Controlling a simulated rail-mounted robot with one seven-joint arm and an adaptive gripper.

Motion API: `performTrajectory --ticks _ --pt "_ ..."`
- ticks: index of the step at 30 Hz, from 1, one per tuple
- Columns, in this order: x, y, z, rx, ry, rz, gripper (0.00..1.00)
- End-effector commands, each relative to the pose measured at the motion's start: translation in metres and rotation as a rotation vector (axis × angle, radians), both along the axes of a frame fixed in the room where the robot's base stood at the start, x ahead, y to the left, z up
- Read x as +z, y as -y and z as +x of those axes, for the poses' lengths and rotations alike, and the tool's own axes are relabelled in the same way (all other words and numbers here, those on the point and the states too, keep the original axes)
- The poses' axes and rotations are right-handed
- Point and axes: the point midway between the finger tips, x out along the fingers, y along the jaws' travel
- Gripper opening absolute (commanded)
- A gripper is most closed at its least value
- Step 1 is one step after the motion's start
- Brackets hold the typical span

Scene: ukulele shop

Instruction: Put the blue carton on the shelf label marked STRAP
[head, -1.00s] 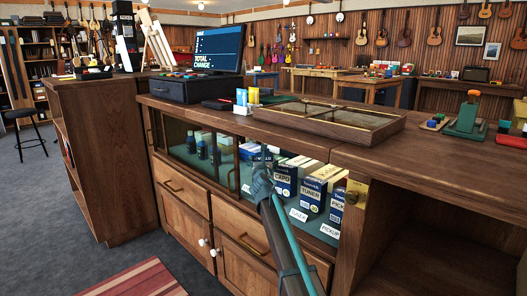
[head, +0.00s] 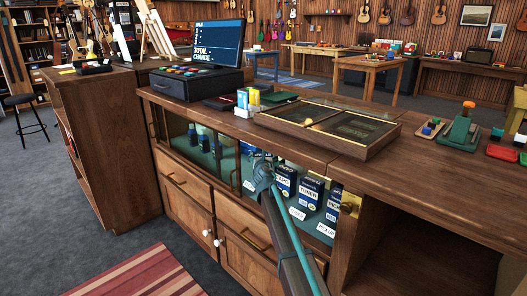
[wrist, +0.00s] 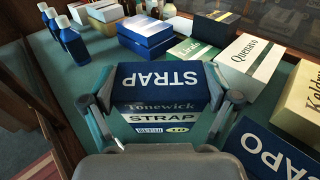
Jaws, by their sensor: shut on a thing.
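The blue carton (wrist: 165,86), lettered Tonewick STRAP on one face and STRAP upside down on another, sits between the two fingers of my gripper (wrist: 163,103) in the wrist view. My gripper is shut on it, over the green shelf (wrist: 88,76). I cannot tell whether the carton touches the shelf. In the head view my gripper (head: 262,166) is at the display cabinet's front opening, and its arm hides part of the cabinet. The shelf label marked STRAP cannot be made out in either view.
In the wrist view, dark blue bottles (wrist: 72,42) stand at upper left, stacked blue boxes (wrist: 146,34) behind, and a CAPO carton (wrist: 268,150) close at right. In the head view, a TUNER carton (head: 308,192) stands right of my arm, with shelf labels such as PICKUP (head: 326,229).

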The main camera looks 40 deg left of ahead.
Motion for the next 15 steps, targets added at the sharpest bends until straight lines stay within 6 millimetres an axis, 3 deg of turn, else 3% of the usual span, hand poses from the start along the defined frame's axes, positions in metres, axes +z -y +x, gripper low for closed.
performTrajectory --ticks 1,15 --pt "0.0084 -0.0017 0.0005 0.001 -0.008 -0.006 0.21" --pt "0.0109 -0.0099 0.0006 0.009 -0.073 -0.062 0.21"
